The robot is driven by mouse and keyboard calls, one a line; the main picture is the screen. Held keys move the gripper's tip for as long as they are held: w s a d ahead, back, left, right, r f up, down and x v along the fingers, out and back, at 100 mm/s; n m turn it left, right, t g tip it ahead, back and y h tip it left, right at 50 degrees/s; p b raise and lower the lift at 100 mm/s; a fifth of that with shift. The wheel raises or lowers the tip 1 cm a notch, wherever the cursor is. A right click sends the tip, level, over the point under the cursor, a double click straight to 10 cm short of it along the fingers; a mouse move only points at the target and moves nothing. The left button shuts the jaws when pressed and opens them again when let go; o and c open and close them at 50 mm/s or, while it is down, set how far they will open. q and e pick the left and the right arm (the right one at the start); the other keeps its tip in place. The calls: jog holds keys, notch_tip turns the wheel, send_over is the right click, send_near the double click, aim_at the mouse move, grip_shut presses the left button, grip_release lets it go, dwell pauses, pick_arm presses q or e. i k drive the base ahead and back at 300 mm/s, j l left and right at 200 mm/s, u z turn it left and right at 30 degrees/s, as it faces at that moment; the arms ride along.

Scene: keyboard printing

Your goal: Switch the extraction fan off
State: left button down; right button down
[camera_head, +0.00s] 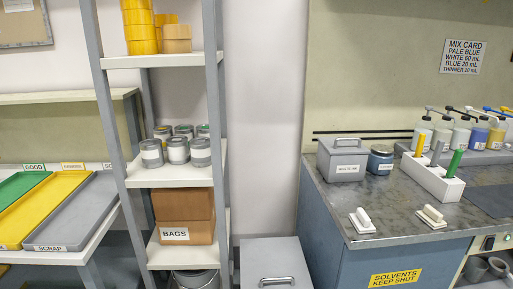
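No extraction fan can be made out in the head view. A small light plate with a dark switch (488,243) sits on the front of the right-hand bench, near the right edge of the picture. Its label and its on or off position are too small to read, and I cannot tell whether it belongs to the fan. Neither of my grippers is in view.
A steel-topped bench (400,229) stands at right, with a waste ink box (343,168), pump bottles and a white holder (432,178). A grey lidded bin (280,258) stands left of it. A shelf rack (140,178) and sorting trays (45,200) are further left.

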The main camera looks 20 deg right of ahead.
aim_at(489, 242)
jog(key=l+z, duration=0.15)
jog(key=z, duration=0.6)
